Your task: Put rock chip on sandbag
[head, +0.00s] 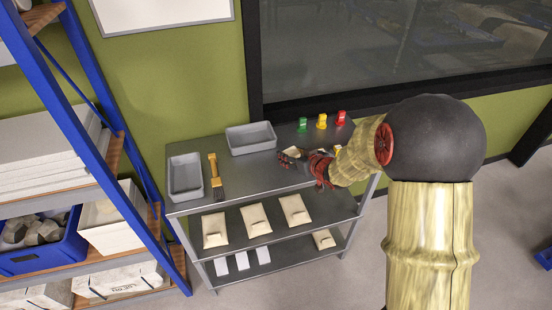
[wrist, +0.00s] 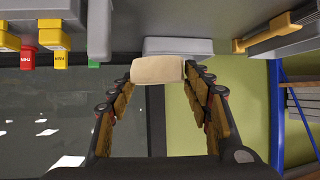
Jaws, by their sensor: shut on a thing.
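My gripper (head: 290,155) reaches over the right part of the cart's top shelf in the head view. In the wrist view its two fingers (wrist: 157,75) are closed on a pale tan, block-like piece, which I take to be the rock chip (wrist: 157,69). In the head view the piece is small and mostly covered by the fingers. Beige bags that look like sandbags lie on the middle shelf: left (head: 215,230), middle (head: 256,220) and right (head: 295,210). Another beige bag (head: 323,239) lies on the bottom shelf. Each has a small dark mark.
The top shelf holds two grey trays (head: 171,184) (head: 233,140), a yellow-handled brush (head: 213,170) and green (head: 303,125), yellow (head: 322,121) and red (head: 341,118) items along the back. White cards (head: 242,261) lie low. A blue rack (head: 80,120) stands left.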

